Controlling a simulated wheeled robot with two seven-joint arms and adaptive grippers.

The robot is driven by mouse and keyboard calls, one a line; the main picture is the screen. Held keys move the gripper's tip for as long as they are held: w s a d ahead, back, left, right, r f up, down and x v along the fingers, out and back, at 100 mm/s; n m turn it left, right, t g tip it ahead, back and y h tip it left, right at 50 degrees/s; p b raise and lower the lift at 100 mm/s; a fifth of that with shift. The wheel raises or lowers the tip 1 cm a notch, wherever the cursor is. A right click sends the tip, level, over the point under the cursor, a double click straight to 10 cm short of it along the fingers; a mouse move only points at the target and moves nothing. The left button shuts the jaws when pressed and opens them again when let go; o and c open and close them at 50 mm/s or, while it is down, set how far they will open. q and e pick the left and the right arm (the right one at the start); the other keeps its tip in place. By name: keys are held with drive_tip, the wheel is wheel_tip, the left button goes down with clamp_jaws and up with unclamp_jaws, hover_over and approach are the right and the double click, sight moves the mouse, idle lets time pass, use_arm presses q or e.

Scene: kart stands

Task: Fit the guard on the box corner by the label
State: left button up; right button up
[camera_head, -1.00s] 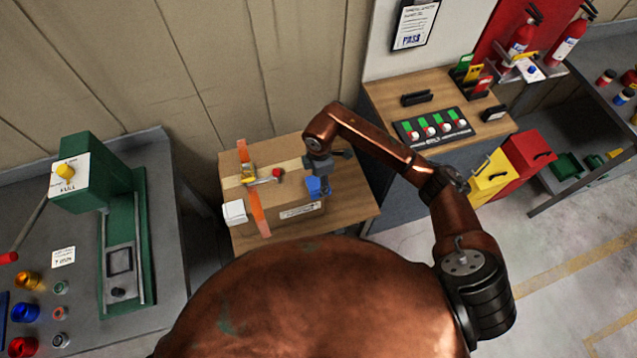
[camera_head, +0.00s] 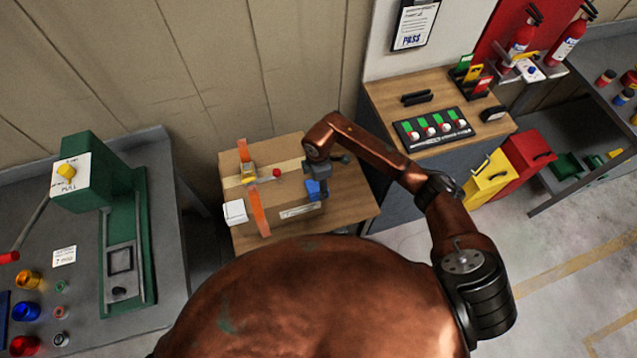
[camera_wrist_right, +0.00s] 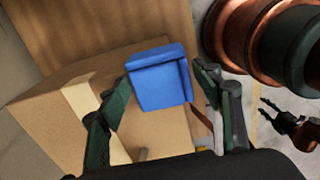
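A cardboard box (camera_head: 285,163) stands on a small wooden table. A pale label (camera_head: 298,212) is on its near side, toward the right. A blue corner guard (camera_head: 313,189) is at the box's right near corner, beside the label; it also shows in the right wrist view (camera_wrist_right: 160,80). My right gripper (camera_wrist_right: 162,82) has its fingers on either side of the guard, close against it. In the head view my right gripper (camera_head: 318,180) hides part of the guard and corner. I cannot tell whether the guard is fully seated. My left gripper is not in the head view.
An orange strap (camera_head: 258,213) with a yellow buckle (camera_head: 248,172) crosses the box. A white block (camera_head: 235,212) is at its left near corner. A green press (camera_head: 95,180) stands left, a wooden-topped cabinet (camera_head: 385,95) right. Bare tabletop (camera_head: 350,205) lies right of the box.

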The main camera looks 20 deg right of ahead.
sight(318, 186)
drive_tip(key=shift+o, duration=0.9)
drive_tip(key=shift+r, duration=0.15)
drive_tip(key=shift+w+r, duration=0.1)
drive_tip(key=shift+r, duration=0.3)
wheel_tip(318, 186, up, 11)
drive_tip(key=shift+r, duration=0.15)
drive_tip(key=shift+c, duration=0.5)
